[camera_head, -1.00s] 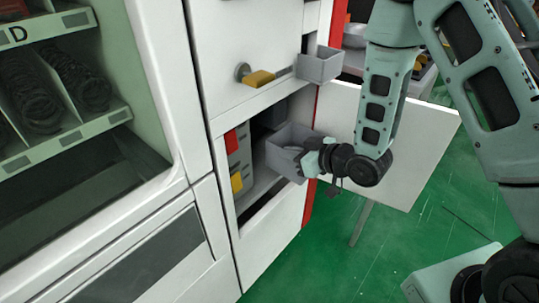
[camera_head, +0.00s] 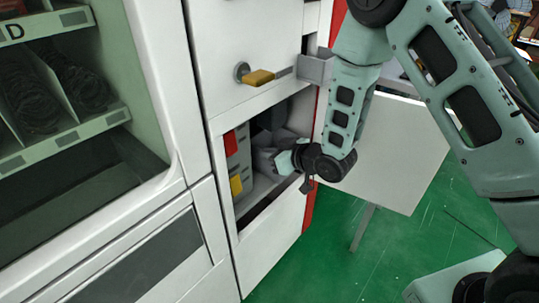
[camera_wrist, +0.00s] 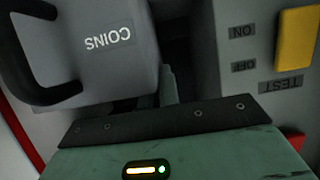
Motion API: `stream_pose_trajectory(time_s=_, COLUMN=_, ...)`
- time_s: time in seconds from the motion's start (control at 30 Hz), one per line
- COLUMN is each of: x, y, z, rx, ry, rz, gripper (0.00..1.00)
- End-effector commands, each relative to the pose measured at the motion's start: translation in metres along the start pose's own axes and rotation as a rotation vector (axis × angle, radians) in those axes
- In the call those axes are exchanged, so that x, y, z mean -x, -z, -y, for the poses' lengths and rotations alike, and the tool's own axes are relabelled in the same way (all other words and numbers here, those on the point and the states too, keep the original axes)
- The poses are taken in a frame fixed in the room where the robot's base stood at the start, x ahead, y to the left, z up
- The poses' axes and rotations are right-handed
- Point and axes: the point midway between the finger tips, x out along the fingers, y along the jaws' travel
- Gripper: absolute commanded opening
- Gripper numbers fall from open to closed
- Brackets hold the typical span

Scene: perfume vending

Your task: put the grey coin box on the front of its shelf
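The grey coin box (camera_head: 264,158) sits inside the open lower compartment of the white machine, to the right of the control panel with the red and yellow parts. In the wrist view its face with an upside-down COINS label (camera_wrist: 105,40) and a black handle (camera_wrist: 40,60) is close to my gripper. My gripper (camera_head: 284,160) reaches into the compartment mouth at the box. In the wrist view a grey finger (camera_wrist: 170,86) shows beside the box's edge, and the handle is off to the left. The other finger and any contact are hidden.
The compartment's white door (camera_head: 385,150) hangs open on the right. A small grey tray (camera_head: 316,68) sticks out above the opening. A yellow-handled lock (camera_head: 258,77) is on the upper panel. The wrist view shows ON, OFF and TEST labels with a yellow switch (camera_wrist: 297,40).

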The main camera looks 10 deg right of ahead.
Motion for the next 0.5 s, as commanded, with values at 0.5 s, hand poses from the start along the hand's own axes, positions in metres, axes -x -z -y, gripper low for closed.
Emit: stream_pose_trajectory(time_s=0.5, x=-0.0005, y=-0.002, z=-0.0001, rx=0.0, ry=0.0, rz=0.0, gripper=0.25)
